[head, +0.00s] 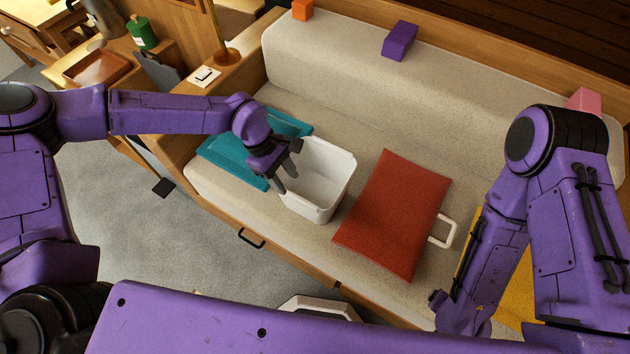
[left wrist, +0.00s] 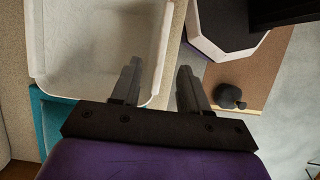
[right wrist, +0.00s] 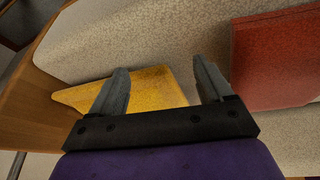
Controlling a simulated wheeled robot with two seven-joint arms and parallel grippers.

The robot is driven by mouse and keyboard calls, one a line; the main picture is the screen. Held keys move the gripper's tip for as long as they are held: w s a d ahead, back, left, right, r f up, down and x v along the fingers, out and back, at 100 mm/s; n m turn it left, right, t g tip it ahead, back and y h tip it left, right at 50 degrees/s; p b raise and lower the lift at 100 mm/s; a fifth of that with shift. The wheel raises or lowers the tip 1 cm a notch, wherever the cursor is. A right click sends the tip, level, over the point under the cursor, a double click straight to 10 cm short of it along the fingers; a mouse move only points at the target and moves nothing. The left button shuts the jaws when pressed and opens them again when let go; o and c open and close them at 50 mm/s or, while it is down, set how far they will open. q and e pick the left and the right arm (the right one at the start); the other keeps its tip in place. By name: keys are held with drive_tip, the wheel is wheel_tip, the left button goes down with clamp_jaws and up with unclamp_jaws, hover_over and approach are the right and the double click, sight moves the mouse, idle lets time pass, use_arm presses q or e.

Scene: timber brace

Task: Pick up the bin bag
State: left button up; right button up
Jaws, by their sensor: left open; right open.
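A white open-topped bin (head: 322,185) stands on the beige sofa seat, and its inside also shows in the left wrist view (left wrist: 85,45). I see no separate bag that I can make out; whether a pale liner is in the bin I cannot tell. My left gripper (head: 289,167) is open at the bin's left rim. In the left wrist view its fingers (left wrist: 160,68) lie on either side of the bin's wall line, with nothing held. My right gripper (right wrist: 160,66) is open and empty above a yellow cushion (right wrist: 145,88); the head view mostly hides it.
A red cushion (head: 395,215) lies right of the bin, with a white handle (head: 442,232) beside it. A teal cushion (head: 233,160) lies left of the bin. Purple (head: 399,41), orange (head: 302,9) and pink (head: 585,101) blocks sit along the backrest. Floor (head: 130,225) is open at left.

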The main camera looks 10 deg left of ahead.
sight(295, 195)
use_arm(q)
drive_tip(key=p+x, duration=0.1)
drive_tip(key=x, duration=0.6)
drive_tip(key=shift+d+f, duration=0.1)
drive_tip(key=shift+f, duration=0.2)
drive_tip(key=shift+f, duration=0.25)
clamp_jaws()
